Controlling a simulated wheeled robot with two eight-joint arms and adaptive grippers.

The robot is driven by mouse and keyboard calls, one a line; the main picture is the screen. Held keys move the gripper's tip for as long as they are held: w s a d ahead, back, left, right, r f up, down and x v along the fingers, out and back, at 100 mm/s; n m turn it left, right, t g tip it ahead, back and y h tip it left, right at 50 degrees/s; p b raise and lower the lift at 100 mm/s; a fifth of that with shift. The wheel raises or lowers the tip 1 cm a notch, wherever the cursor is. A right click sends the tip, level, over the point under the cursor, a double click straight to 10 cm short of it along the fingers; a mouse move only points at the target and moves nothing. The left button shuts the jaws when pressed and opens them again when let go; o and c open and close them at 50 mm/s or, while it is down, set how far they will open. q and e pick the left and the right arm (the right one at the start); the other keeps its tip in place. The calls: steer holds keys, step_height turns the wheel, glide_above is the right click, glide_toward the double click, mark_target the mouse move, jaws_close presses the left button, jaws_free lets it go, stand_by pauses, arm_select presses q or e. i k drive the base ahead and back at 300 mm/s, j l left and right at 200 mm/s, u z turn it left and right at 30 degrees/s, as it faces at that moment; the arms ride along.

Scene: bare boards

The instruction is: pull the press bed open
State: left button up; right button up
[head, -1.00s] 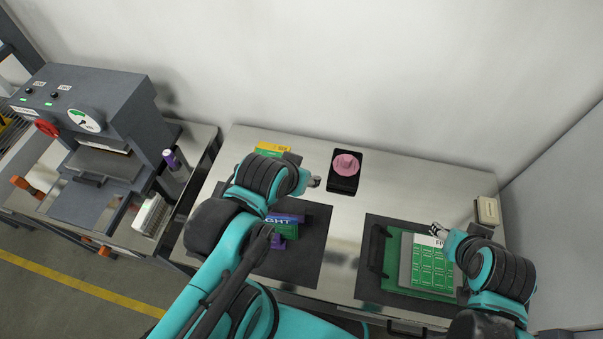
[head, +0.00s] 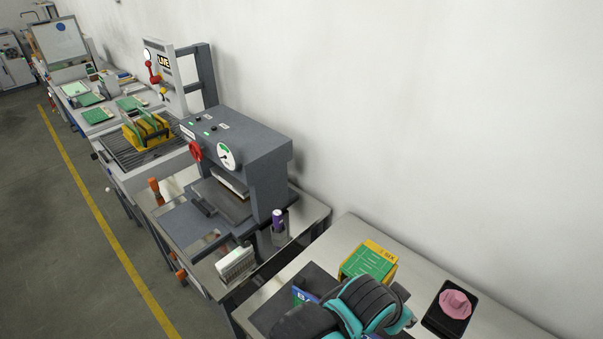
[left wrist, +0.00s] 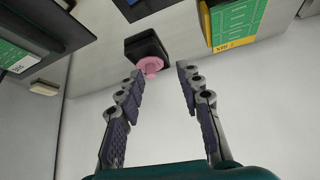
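The press (head: 245,160) is a dark grey machine with a round gauge and a red knob, on a metal bench in the middle of the head view. Its press bed (head: 222,198) is a flat plate under the press head, with a dark handle (head: 202,204) at its front. My left gripper is open and empty in the left wrist view (left wrist: 157,95), over the nearer table and well away from the press. In the head view only my left arm's wrist shows at the bottom, with the fingers mostly cut off or hidden. My right gripper is out of view.
A purple-capped bottle (head: 278,220) and a white slotted block (head: 236,262) stand beside the press. On the nearer table are a yellow-green box (head: 368,262) and a pink piece on a black base (head: 455,303). Floor left of the benches is clear.

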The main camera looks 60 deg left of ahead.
mark_target(235, 209)
steer(key=k+j+u, duration=0.1)
steer(key=u, duration=0.2)
steer(key=k+j+u, duration=0.3)
steer(key=l+u, duration=0.15)
steer(key=u, duration=1.65)
steer(key=i+j+z, duration=0.15)
steer(key=z, duration=0.35)
steer(key=i+j+z, duration=0.25)
steer(key=z, duration=0.25)
steer(key=i+j+z, duration=0.1)
steer(key=j+z, duration=0.2)
steer(key=z, duration=0.2)
